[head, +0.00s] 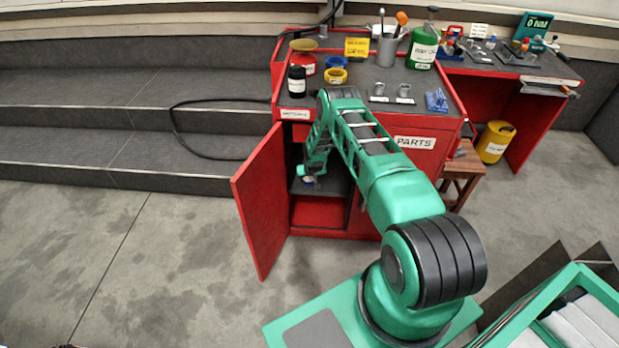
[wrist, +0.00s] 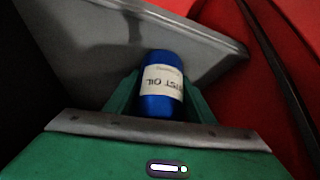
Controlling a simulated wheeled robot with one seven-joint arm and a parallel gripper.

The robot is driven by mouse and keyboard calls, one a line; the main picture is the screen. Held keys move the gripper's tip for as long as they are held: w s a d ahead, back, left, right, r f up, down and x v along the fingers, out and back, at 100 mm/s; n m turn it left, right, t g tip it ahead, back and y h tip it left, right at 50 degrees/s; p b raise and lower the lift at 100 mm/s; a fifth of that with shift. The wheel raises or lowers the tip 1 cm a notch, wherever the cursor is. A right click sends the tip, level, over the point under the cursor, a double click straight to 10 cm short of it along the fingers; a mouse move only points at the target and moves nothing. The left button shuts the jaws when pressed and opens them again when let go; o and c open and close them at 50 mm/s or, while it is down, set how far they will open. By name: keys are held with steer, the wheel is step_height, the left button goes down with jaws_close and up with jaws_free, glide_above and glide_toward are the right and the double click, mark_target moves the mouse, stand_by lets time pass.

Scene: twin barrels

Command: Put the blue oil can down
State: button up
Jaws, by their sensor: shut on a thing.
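The blue oil can (wrist: 163,73) has a pale label and sits between the two green fingers of my gripper (wrist: 158,98). The gripper is shut on it. In the head view my gripper (head: 311,172) is inside the open red cabinet (head: 365,219), and only a small bit of the can shows below it. A grey shelf (wrist: 190,35) lies behind the can in the wrist view. The same shelf (head: 334,187) shows in the head view. Whether the can touches the shelf cannot be told.
The red cabinet door (head: 261,200) stands open at the left of the opening. A lower red compartment (head: 318,212) is empty where visible. The cabinet top holds a green bottle (head: 424,48), a black jar (head: 297,82) and several tools. A wooden stool (head: 463,172) stands to the right.

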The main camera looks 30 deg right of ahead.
steer(key=o, duration=1.3)
steer(key=shift+o, duration=0.2)
steer(key=v, duration=1.2)
steer(key=shift+r, duration=0.1)
